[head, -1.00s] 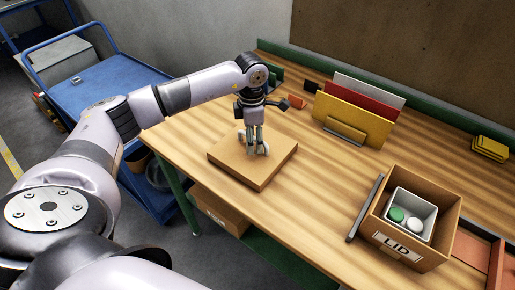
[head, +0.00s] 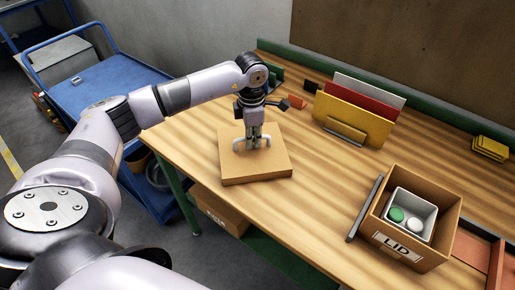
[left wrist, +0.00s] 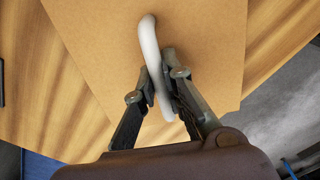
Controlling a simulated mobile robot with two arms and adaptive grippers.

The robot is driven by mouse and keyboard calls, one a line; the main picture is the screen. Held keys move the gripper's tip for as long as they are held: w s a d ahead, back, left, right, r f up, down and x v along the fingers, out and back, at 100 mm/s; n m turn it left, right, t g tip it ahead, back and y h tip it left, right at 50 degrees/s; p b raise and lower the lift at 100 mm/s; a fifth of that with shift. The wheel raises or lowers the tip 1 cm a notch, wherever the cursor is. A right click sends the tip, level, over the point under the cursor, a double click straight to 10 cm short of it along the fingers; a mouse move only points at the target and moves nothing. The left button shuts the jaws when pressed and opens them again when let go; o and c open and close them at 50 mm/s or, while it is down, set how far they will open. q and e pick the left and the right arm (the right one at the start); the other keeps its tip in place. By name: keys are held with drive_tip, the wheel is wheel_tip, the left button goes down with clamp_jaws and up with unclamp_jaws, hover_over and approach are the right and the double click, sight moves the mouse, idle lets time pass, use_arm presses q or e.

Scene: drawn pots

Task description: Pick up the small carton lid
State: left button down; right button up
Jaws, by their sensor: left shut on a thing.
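The carton lid (head: 255,168) is a flat, square brown cardboard piece at the table's left part. A pale curved handle (left wrist: 149,45) stands on its top. My left gripper (head: 253,143) points down over the lid and is shut on the handle. In the left wrist view the fingers (left wrist: 163,92) close on both sides of the handle, with the lid (left wrist: 210,45) behind it. I cannot tell whether the lid touches the table. My right gripper is not in view.
A cardboard box marked LID (head: 441,222) stands at the right, with a grey tray holding a green and a white round thing. A dark bar (head: 365,208) lies beside it. A file rack (head: 349,123) stands at the back. The table (head: 318,178) between is clear.

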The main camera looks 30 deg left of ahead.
use_arm(q)
drive_tip(key=shift+r, duration=0.2)
drive_tip(key=shift+r+p, duration=1.15)
drive_tip(key=shift+r, duration=0.7)
